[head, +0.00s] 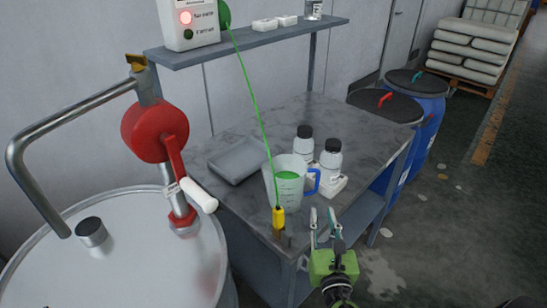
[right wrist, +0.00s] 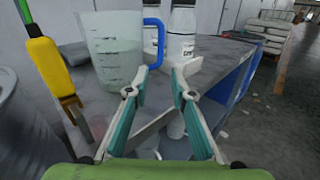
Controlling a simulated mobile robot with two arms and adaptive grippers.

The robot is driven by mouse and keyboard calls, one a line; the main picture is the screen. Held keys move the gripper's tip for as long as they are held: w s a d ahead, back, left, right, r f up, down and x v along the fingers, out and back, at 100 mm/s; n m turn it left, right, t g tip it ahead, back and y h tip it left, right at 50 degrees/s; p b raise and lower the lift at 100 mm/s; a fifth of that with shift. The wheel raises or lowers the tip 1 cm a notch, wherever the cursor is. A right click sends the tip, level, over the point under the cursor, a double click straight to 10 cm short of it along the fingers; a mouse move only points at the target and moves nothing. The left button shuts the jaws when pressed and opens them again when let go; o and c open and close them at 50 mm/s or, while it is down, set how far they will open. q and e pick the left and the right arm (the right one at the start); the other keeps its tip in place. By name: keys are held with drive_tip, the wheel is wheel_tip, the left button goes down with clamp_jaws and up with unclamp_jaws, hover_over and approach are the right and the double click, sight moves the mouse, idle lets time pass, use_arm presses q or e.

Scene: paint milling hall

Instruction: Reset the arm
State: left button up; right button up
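My right gripper (head: 323,212) is green with pale, teal-lined fingers. It hangs in front of the bench's near corner. In the right wrist view (right wrist: 158,73) its fingertips are apart with nothing between them. A clear measuring jug (head: 287,186) with a blue handle stands on the bench (head: 240,205), just beyond the fingers. It also shows in the right wrist view (right wrist: 115,50). A yellow clamp (head: 279,219) on a green cable sits at the bench's front edge, left of my right gripper. My left gripper is not in view.
Two black-capped bottles (head: 330,158) stand behind the jug, near a grey tray (head: 238,160). A steel drum (head: 140,265) with a red hand pump (head: 155,132) stands at left. Blue drums (head: 428,110) stand behind the bench. The floor at right is largely clear.

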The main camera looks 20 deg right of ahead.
drive_tip(key=s+d+f+m+g, duration=0.3)
drive_tip(key=s+f+m+g, duration=0.4)
drive_tip(key=m, duration=1.1)
drive_tip(key=s+a+f+m+g+y, duration=0.3)
drive_tip(key=s+a+m+y, duration=0.1)
drive_tip(key=s+a+m, duration=0.3)
drive_tip(key=s+a+f+m+g+y, duration=0.2)
drive_tip(key=s+a+m+g+y, duration=0.15)
drive_tip(key=s+a, duration=0.4)
wheel_tip(320, 180, down, 27)
drive_tip(key=s, duration=0.1)
drive_tip(key=s+d+f+g, duration=0.2)
drive_tip(key=s+f, duration=1.3)
drive_tip(key=s, duration=0.1)
drive_tip(key=shift+s+f+h, duration=0.15)
drive_tip(key=shift+f+h, duration=0.15)
drive_tip(key=shift+h, duration=0.05)
